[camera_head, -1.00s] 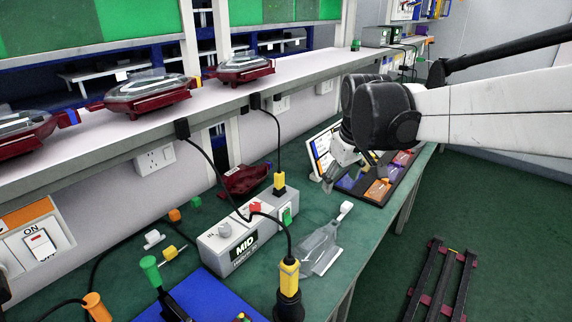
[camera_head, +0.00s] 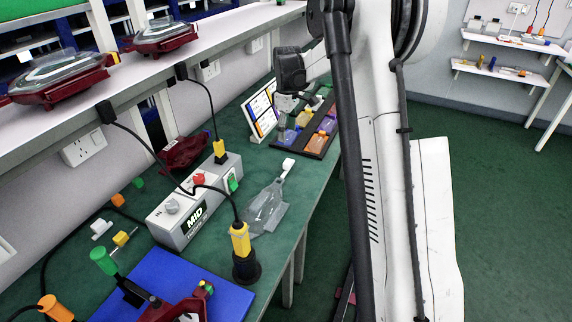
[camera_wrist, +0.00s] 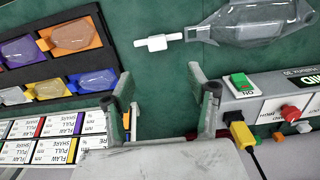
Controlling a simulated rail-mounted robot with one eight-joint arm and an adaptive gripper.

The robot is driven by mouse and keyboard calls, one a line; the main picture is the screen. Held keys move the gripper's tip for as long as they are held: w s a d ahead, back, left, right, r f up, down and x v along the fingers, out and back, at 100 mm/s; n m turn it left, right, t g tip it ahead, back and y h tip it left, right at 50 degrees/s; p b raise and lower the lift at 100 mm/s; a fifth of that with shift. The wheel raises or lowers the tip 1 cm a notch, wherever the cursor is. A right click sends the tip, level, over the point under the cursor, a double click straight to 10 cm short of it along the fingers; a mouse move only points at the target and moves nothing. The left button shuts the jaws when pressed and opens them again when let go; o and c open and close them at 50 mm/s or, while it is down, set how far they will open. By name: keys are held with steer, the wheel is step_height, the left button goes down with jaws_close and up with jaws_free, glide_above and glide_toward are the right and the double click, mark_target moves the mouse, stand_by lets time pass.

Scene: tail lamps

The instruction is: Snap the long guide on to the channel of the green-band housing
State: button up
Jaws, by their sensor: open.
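My gripper (camera_wrist: 163,95) is open and empty, with bare green bench between its fingers in the wrist view. In the head view my gripper (camera_head: 281,128) hangs near the dark tray, below its black wrist. A clear long piece with a white tab (camera_head: 264,207) lies on the bench; it also shows at the top of the wrist view (camera_wrist: 248,22). I cannot tell whether it is the long guide. A dark red housing (camera_head: 181,311) sits on the blue mat, cut off by the lower edge, with a small green and yellow part beside it. Its channel is not visible.
The dark tray (camera_head: 318,152) holds several coloured pieces. Another red housing (camera_head: 185,153) lies behind the box. More lamps (camera_head: 62,78) stand on the shelf.

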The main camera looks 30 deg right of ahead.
mark_target(288, 161)
steer(key=f, duration=1.4)
steer(key=shift+w+d+f+b, duration=0.2)
steer(key=shift+d+f+b, duration=0.1)
steer(key=shift+f+b, duration=0.1)
steer(key=c, duration=1.1)
steer(key=shift+c, duration=0.2)
steer(key=shift+r, duration=0.1)
steer(key=shift+r, duration=0.55)
step_height(288, 161, up, 3)
steer(key=shift+f, duration=0.1)
steer(key=s+a+r, duration=0.3)
steer(key=a+r, duration=0.4)
steer(key=a, duration=0.4)
steer(key=shift+a+p, duration=0.15)
steer(key=shift+p, duration=0.15)
